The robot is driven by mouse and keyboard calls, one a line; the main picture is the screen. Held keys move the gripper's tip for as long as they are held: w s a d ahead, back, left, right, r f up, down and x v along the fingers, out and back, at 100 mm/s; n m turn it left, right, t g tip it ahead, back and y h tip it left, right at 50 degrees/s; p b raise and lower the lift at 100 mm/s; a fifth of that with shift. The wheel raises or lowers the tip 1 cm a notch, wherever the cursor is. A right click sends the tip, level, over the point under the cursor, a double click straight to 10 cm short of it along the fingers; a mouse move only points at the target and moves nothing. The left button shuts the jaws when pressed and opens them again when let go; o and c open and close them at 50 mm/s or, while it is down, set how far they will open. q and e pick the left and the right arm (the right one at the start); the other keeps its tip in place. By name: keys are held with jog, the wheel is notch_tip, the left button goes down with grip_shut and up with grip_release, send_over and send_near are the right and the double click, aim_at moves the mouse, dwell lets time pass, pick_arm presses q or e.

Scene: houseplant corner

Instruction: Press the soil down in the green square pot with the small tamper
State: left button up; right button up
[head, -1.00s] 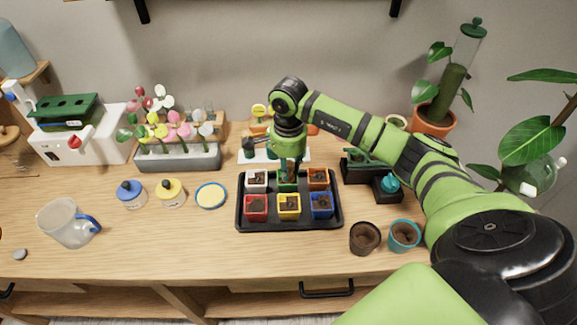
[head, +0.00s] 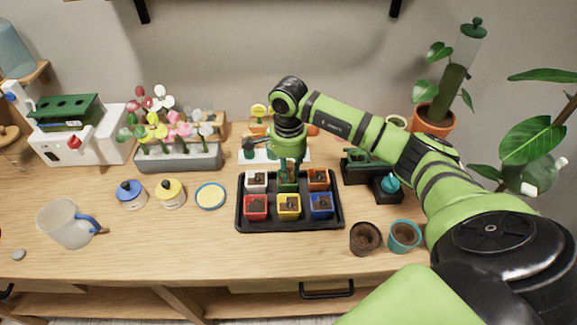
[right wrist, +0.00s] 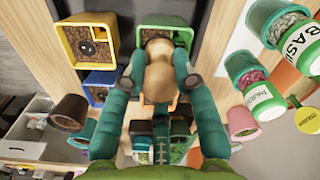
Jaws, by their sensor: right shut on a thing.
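The black tray (head: 243,218) in the head view holds two rows of small square pots with dark soil. The green square pot (head: 289,186) is the middle one of the back row, partly hidden by my right gripper (head: 288,168). In the right wrist view the green pot (right wrist: 163,21) lies just beyond the fingertips. My right gripper (right wrist: 158,78) is shut on the small tamper (right wrist: 159,72), whose rounded wooden part shows between the teal fingers. The tamper points at the green pot; whether it touches the soil is hidden. My left gripper is out of view.
Close around the green pot are the white (head: 256,175), orange (head: 319,174), red (head: 255,214), yellow (head: 289,213) and blue (head: 322,212) pots. Two round pots (head: 365,243) (head: 404,240) stand right of the tray. The table in front is clear.

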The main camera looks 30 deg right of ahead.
jog(key=shift+r+p, duration=0.7)
jog(key=shift+r, duration=0.35)
jog(key=shift+r+p, duration=1.2)
jog(key=shift+r, duration=1.25)
